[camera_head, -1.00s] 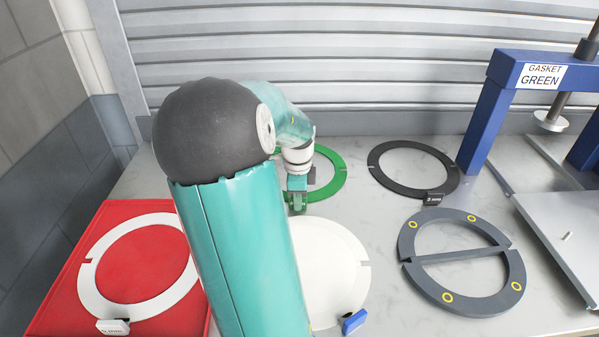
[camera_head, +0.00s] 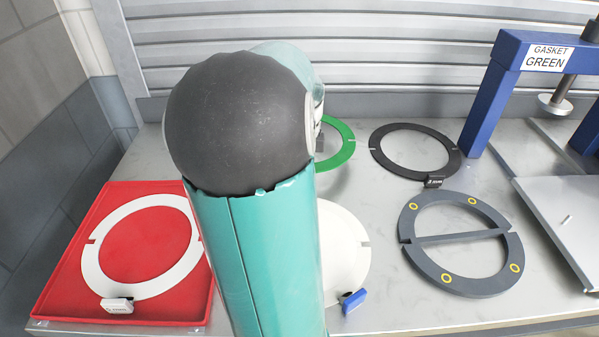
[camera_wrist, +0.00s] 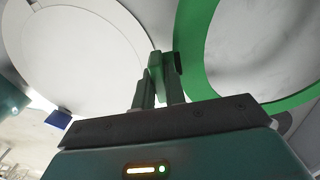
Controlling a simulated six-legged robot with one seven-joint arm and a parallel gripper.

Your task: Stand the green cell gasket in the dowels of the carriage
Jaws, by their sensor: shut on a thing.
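The green cell gasket (camera_head: 343,155) shows in the head view as a partial green ring near the back wall, its left side hidden behind my arm. In the wrist view its green band (camera_wrist: 195,40) curves at the right. My gripper (camera_wrist: 163,68) is shut on the gasket's green tab (camera_wrist: 155,64); the head view hides it behind my arm. I cannot tell whether the gasket touches the table. The carriage, a pale grey plate (camera_head: 570,215) at the right under the blue press, has one small pin (camera_head: 567,219) visible; its other dowels are not clear.
A blue press frame (camera_head: 486,115) labelled GASKET GREEN stands at the right. A black ring (camera_head: 452,158), a grey split ring with yellow circles (camera_head: 480,283) and a white disc (camera_head: 345,245) with a blue tab lie on the table. A red tray (camera_head: 60,290) holds a white ring (camera_head: 95,270).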

